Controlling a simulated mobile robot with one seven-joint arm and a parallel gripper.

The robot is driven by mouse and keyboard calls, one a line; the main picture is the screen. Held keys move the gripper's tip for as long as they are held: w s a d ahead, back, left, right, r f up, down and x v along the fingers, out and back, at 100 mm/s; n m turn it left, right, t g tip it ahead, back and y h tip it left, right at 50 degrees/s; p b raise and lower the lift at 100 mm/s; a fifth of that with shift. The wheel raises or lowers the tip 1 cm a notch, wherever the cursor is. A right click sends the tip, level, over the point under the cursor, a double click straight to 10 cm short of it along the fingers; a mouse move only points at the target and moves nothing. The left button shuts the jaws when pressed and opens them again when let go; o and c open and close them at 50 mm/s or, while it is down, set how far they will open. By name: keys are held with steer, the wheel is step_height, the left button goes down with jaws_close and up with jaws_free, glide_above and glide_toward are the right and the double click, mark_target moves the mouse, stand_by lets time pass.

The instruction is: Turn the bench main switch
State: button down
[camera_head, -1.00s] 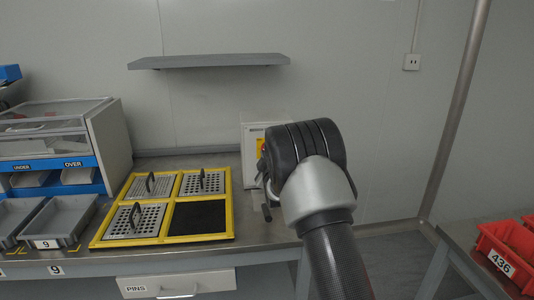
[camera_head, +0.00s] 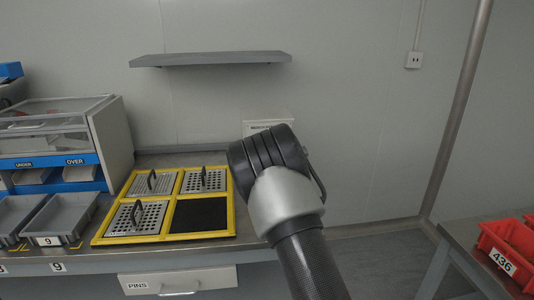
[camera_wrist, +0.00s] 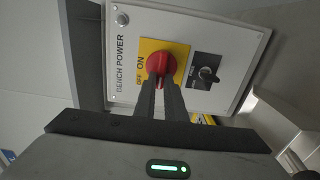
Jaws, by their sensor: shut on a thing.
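The bench main switch is a red rotary knob (camera_wrist: 160,64) on a yellow plate marked ON and OFF. It sits on a white panel (camera_wrist: 118,75) labelled BENCH POWER, seen tilted in the wrist view. My gripper (camera_wrist: 161,82) has its two dark fingers closed on the red knob, hiding its lower part. In the head view my arm covers most of the white switch box (camera_head: 262,126); only its top shows, and the knob and fingers are hidden there.
A small black switch (camera_wrist: 207,73) sits beside the yellow plate. On the bench, left of my arm, lies a yellow-framed tray (camera_head: 236,205) with perforated plates. A grey shelf (camera_head: 210,59) hangs above. A red bin (camera_head: 505,255) stands at the right.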

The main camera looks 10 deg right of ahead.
stand_by(0.3)
steer(key=c, duration=1.8)
jaws_free()
steer(key=s+p, duration=0.2)
steer(key=s, duration=1.5)
steer(key=shift+s, duration=0.2)
steer(key=shift+d, duration=0.1)
